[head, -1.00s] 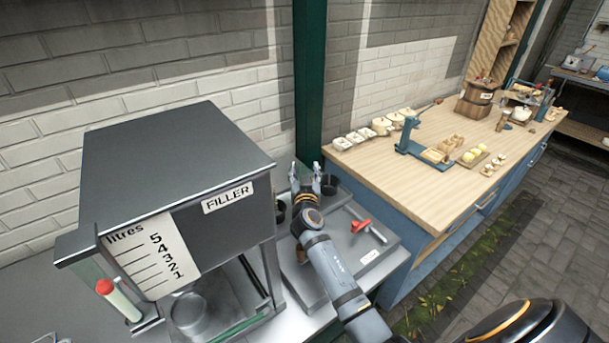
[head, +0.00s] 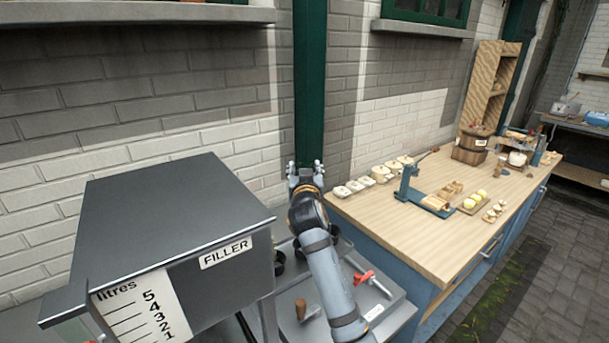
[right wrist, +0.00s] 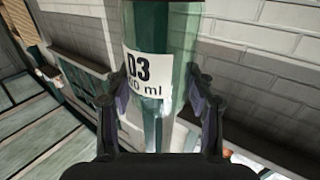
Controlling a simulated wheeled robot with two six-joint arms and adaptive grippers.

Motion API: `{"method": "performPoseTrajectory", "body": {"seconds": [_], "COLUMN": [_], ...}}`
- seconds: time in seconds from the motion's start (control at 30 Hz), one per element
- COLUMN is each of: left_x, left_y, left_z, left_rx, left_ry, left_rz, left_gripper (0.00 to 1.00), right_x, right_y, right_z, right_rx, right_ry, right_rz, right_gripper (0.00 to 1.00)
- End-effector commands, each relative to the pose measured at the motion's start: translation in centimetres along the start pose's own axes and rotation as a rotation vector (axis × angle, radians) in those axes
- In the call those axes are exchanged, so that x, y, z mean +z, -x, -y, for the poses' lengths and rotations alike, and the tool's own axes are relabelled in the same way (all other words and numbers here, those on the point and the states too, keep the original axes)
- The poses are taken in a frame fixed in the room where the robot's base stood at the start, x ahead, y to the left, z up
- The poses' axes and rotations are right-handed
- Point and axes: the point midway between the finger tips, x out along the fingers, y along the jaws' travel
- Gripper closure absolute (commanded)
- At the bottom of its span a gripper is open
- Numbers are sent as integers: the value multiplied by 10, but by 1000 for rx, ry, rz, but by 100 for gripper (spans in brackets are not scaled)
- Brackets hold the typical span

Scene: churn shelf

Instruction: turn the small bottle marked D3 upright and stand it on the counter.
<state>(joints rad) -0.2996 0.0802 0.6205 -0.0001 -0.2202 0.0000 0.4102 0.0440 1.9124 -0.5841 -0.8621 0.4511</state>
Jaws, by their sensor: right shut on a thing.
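The small bottle marked D3 (right wrist: 165,60) is clear greenish glass with a white label reading D3 and ml. In the right wrist view it stands between the two fingers of my right gripper (right wrist: 160,108), which is shut on it. The label reads upright in that view; the bottle's ends are out of frame. In the head view my right gripper (head: 305,172) is raised in front of the green post, and the bottle cannot be made out there. The grey counter (head: 395,318) lies below the gripper. My left gripper is not in view.
The dark filler box (head: 170,220) stands at the left. A red-handled tap (head: 365,277) and a brown wooden handle (head: 301,307) are on the grey unit. A wooden bench (head: 390,225) with dishes and a blue press (head: 405,180) is at the right.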

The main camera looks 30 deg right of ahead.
Motion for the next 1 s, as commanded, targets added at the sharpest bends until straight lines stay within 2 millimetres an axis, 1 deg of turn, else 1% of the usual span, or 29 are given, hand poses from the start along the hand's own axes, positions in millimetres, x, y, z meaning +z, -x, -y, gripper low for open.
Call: {"method": "performPoseTrajectory", "body": {"seconds": [0.03, 0.1, 1.0], "left_x": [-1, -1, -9], "left_y": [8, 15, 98], "left_z": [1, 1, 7], "left_rx": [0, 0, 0], "left_ry": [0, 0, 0], "left_rz": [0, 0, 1], "left_gripper": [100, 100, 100], "right_x": [-10, -19, -124], "right_y": [0, 0, 0], "right_z": [0, 0, 0], "right_rx": [0, 0, 0], "right_ry": [-1, -1, 0], "right_rz": [-3, -3, -2], "right_gripper": [84, 84, 84]}}
